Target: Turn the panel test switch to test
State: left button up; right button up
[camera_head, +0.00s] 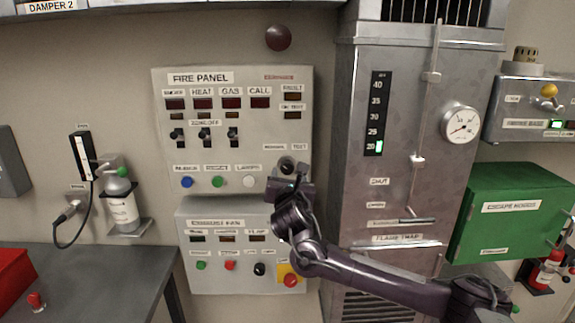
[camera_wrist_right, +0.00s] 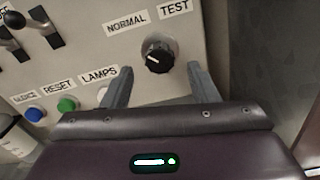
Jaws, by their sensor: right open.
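The fire panel (camera_head: 240,77) is a pale box on the wall with labels, switches and coloured buttons. Its test switch (camera_wrist_right: 158,57) is a black rotary knob under the labels NORMAL and TEST. In the right wrist view its white mark points up and left, toward NORMAL. In the head view the knob (camera_head: 287,165) shows just above my right gripper (camera_head: 290,181). In the wrist view the two grey fingers of my right gripper (camera_wrist_right: 160,85) are apart, one on each side below the knob, with nothing between them. I cannot tell how far the tips are from the panel. My left gripper is not in view.
Below is the exhaust fan panel (camera_head: 215,279) with buttons. Blue (camera_head: 187,182), green (camera_head: 218,181) and white (camera_head: 249,181) buttons lie left of the knob. A grey metal cabinet (camera_head: 400,110) stands close on the right. A dark counter (camera_head: 105,268) is at lower left.

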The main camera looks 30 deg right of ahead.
aim_at(287, 169)
jog(key=p+x, duration=0.1)
jog(key=x, duration=0.2)
jog(key=shift+w+d+r, duration=0.15)
jog(key=shift+w, duration=0.15)
jog(key=shift+w+d, duration=0.2)
jog(key=shift+w, duration=0.2)
jog(key=c, duration=1)
